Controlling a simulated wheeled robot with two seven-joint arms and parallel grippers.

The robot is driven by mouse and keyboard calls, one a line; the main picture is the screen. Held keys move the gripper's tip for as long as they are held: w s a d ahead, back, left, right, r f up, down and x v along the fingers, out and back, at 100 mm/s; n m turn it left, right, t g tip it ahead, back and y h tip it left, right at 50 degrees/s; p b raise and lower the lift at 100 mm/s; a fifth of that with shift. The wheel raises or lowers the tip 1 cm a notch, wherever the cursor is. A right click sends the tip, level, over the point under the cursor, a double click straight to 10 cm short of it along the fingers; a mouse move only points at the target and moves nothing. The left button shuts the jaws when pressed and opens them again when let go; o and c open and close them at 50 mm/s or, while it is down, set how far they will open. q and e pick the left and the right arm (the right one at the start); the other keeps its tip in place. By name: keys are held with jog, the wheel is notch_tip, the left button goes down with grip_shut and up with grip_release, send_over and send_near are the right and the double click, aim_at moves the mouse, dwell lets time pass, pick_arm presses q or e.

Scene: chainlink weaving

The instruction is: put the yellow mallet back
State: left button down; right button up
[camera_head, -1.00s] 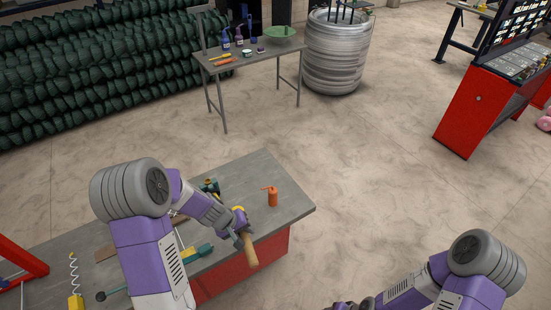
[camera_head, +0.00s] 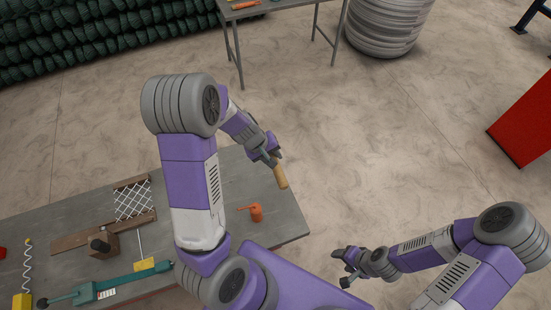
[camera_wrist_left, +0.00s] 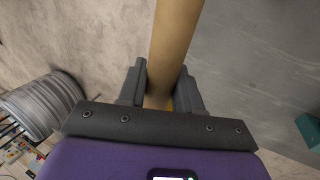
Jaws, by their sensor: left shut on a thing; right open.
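My left gripper (camera_head: 273,157) is shut on the mallet's tan wooden handle (camera_head: 281,175), which slants down to the right over the far right edge of the workbench (camera_head: 235,178). In the left wrist view the handle (camera_wrist_left: 175,40) runs up between the two dark fingers of the left gripper (camera_wrist_left: 163,88). A sliver of yellow shows by the finger bases. The mallet's head is hidden behind the gripper in the head view. My right gripper (camera_head: 345,265) is open and empty, low over the floor to the right of the bench.
An orange oil can (camera_head: 255,212) stands on the bench's right part. White chain-link mesh (camera_head: 132,203) lies between wooden bars. A teal tool (camera_head: 118,285) and a yellow box (camera_head: 22,300) with a coiled cord lie at the front left. A side table (camera_head: 275,5) stands beyond open floor.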

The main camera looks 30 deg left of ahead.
pick_arm(q)
jog(key=shift+w+f+b, duration=0.25)
jog(key=shift+f+b, duration=0.55)
jog(key=shift+f, duration=0.4)
jog(key=shift+w+f, duration=0.3)
pick_arm(e)
jog(key=f, duration=0.1)
jog(key=w+f, duration=0.1)
jog(key=f, duration=0.1)
pick_arm(q)
notch_tip(320, 180, down, 10)
jog(key=b, duration=0.6)
jog(key=shift+r, duration=0.25)
pick_arm(e)
notch_tip(320, 180, down, 5)
jog(key=shift+f, duration=0.2)
pick_arm(q)
jog(key=c, duration=0.8)
grip_release()
